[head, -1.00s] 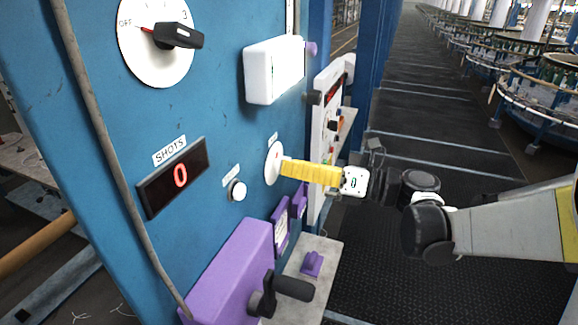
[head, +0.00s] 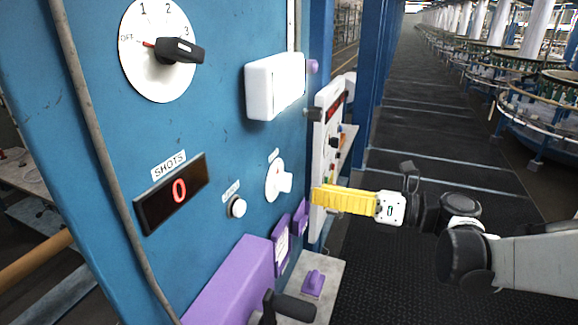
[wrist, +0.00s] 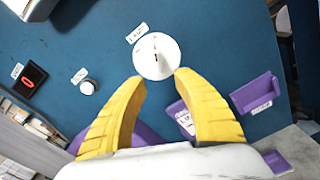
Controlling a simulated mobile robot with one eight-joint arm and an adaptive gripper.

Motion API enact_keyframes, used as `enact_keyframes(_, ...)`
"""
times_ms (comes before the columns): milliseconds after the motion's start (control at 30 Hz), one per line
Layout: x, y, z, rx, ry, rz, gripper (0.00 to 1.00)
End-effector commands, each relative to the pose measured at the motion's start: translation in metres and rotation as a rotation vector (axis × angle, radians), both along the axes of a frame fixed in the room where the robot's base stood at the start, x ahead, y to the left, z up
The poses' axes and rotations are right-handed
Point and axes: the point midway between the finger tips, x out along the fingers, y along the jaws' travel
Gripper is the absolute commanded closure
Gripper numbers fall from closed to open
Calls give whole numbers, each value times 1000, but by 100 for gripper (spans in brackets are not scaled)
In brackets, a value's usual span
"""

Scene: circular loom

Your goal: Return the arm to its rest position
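My gripper (head: 316,196) has yellow fingers and is held out level in front of the blue panel (head: 225,130). In the wrist view the fingers (wrist: 160,78) are spread apart with nothing between them, so it is open and empty. A white round knob (head: 279,182) on the panel lies just beyond the fingertips, and a gap shows between them in the head view. The knob also shows in the wrist view (wrist: 157,56), ahead of the fingertips. My arm comes in from the right side of the head view.
Purple holders (head: 282,243), a purple box (head: 232,285) with a black handle (head: 290,306) and a grey shelf (head: 322,290) sit below. A white box (head: 274,85), a selector dial (head: 157,50) and a display reading 0 (head: 172,194) are on the panel. The aisle (head: 405,170) at right is free.

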Motion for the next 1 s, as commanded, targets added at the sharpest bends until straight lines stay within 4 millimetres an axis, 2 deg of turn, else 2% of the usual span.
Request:
enact_keyframes(133, -23, 12, -63, -299, -213, 6, 64)
enact_keyframes(233, -52, 9, -127, -640, -468, 76, 64)
enact_keyframes(333, -82, -10, -188, -998, -756, 233, 64)
enact_keyframes(400, -103, -29, -227, -1234, -960, 392, 64)
enact_keyframes(500, -130, -63, -272, -1522, -1231, 676, 64)
enact_keyframes(600, -149, -94, -302, -1727, -1448, 978, 64)
enact_keyframes(700, -161, -116, -317, -1844, -1591, 1237, 64)
enact_keyframes(767, -165, -125, -321, -1883, -1644, 1348, 64)
enact_keyframes(1000, -165, -125, -321, -1883, -1644, 1348, 64)
